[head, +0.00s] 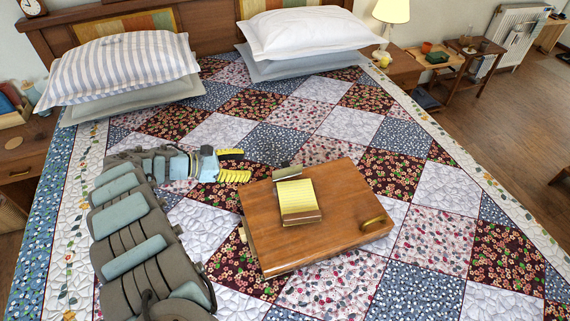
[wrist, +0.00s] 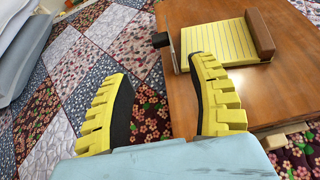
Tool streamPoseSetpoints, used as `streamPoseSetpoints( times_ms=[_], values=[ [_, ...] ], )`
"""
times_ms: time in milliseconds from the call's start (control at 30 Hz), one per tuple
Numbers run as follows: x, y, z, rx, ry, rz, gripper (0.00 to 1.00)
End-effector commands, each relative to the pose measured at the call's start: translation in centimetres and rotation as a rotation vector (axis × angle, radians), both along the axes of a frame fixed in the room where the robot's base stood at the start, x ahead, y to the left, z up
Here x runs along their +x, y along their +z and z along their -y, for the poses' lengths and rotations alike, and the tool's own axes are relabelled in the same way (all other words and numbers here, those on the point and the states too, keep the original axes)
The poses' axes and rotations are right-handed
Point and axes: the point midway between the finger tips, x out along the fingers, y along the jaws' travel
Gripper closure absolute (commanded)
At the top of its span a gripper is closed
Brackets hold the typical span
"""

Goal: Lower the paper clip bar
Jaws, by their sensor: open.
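The yellow lined paper pad (head: 298,196) lies on a brown wooden lap desk (head: 345,210) on the bed. A grey and dark bar (head: 287,173) stands at the pad's back edge and looks raised; I take it as the paper clip bar. In the wrist view its dark end (wrist: 160,40) shows left of the pad (wrist: 220,50). A brown bar (wrist: 260,33) crosses the pad's other end. My gripper (head: 247,166) is open and empty, left of the clip bar. In the wrist view its yellow-padded fingers (wrist: 158,68) are spread, apart from the bar.
A patchwork quilt (head: 440,190) covers the bed and is clear right of the desk. Striped (head: 125,70) and white pillows (head: 300,32) lie at the headboard. A brass ring (head: 373,222) is on the desk's right side.

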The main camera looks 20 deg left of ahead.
Motion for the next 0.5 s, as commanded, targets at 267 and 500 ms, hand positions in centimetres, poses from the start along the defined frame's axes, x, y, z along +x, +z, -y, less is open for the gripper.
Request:
streamPoseSetpoints(
  times_ms=[267,500],
  values=[
    [3.1,-1.9,3.4,0.0,-0.002,-0.001,0.41],
    [5.7,-3.6,6.0,0.004,0.0,0.0,0.41]
  ],
)
